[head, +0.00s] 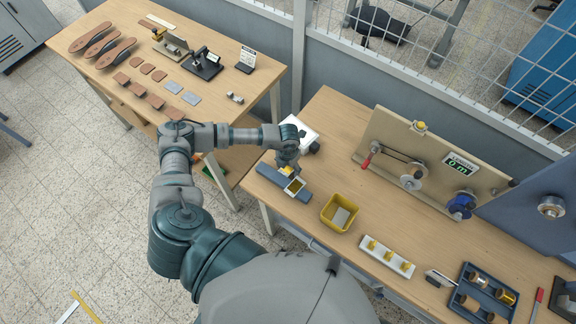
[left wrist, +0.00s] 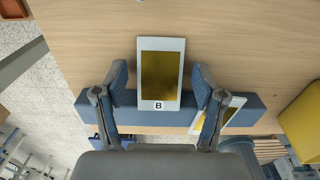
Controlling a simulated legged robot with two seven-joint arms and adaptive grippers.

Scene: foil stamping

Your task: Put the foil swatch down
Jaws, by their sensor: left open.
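A white foil swatch with a gold face and a letter B (left wrist: 161,75) is between the fingers of my left gripper (left wrist: 158,100) in the left wrist view. The fingers are open, with a gap on each side of the card. The swatch overlaps a blue bar (left wrist: 247,115); I cannot tell whether it rests on it. A second gold swatch (left wrist: 220,113) lies tilted at the bar's right part. In the head view my left gripper (head: 288,165) is above the blue bar (head: 263,183), and the second swatch (head: 295,186) shows beside it. My right gripper is not in view.
A yellow bin (head: 328,217) stands right of the bar. A white strip with yellow pieces (head: 385,258) and a dark tray of rolls (head: 465,297) are further right. A beige panel with a "LENGTH 0 m" sign (head: 461,164) stands behind. Bare wood lies between bin and panel.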

